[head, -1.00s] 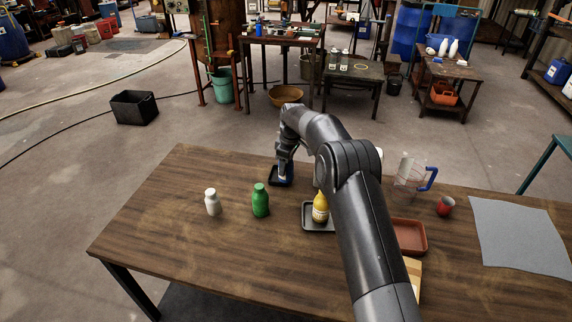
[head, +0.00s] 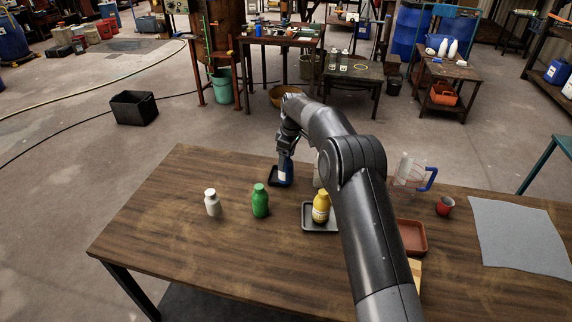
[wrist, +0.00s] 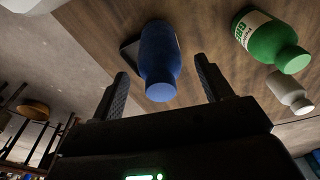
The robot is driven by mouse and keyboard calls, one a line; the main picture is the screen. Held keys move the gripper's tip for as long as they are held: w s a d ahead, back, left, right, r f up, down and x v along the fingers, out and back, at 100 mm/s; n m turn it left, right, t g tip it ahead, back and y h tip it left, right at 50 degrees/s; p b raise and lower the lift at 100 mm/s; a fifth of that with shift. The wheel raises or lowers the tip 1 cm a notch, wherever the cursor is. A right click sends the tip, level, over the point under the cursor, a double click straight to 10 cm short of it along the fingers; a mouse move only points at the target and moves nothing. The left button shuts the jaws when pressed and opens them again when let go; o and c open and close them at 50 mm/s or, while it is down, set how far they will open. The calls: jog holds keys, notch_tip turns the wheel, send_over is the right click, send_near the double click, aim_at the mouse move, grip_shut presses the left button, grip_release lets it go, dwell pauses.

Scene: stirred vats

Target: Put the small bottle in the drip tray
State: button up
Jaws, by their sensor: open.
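A blue bottle (head: 286,173) stands upright at a small black tray (head: 272,181) near the table's far edge. It appears to stand in the tray, but its base is partly hidden. My gripper (head: 287,152) is open just above it. In the wrist view the blue bottle (wrist: 159,58) shows between the spread fingers, with a tray corner (wrist: 129,50) behind it. A yellow bottle (head: 321,206) stands in a dark grey tray (head: 308,228). A green bottle (head: 260,202) and a white bottle (head: 212,204) stand on the bare table to the left.
A reddish-brown tray (head: 411,237) lies right of my arm, partly hidden. A clear jug with a blue handle (head: 431,180), a red cup (head: 445,206) and a grey sheet (head: 520,232) are further right. The table's left front (head: 170,240) is clear.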

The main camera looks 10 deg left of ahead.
jog(key=s+d+r+m+t, duration=0.1)
jog(key=s+d+r+m, duration=0.15)
jog(key=d+r, duration=0.6)
jog(key=s+d+r+m, duration=0.1)
jog(key=s+d+r, duration=0.25)
jog(key=r, duration=0.95)
jog(key=s+d+r+m+t, duration=0.1)
jog(key=s+d+r+m, duration=0.1)
jog(key=s+d+r, duration=0.3)
jog(key=s+d+r+m+t, duration=0.1)
jog(key=s+d+r+m, duration=0.1)
jog(key=s+d, duration=0.35)
jog(key=s+d+m+t+h, duration=0.1)
jog(key=s+d+m, duration=0.45)
jog(key=s, duration=0.95)
jog(key=s+d+f+m, duration=0.1)
jog(key=s+d+f, duration=0.1)
jog(key=s, duration=0.2)
jog(key=s+d+f+m+t, duration=0.1)
jog(key=s+d+f, duration=0.1)
jog(key=s, duration=0.3)
jog(key=s+d+f+m, duration=0.1)
jog(key=s+d+f, duration=0.1)
jog(key=s, duration=0.3)
jog(key=shift+s+d+f, duration=0.2)
jog(key=shift+d+f, duration=0.05)
jog(key=shift+d, duration=0.05)
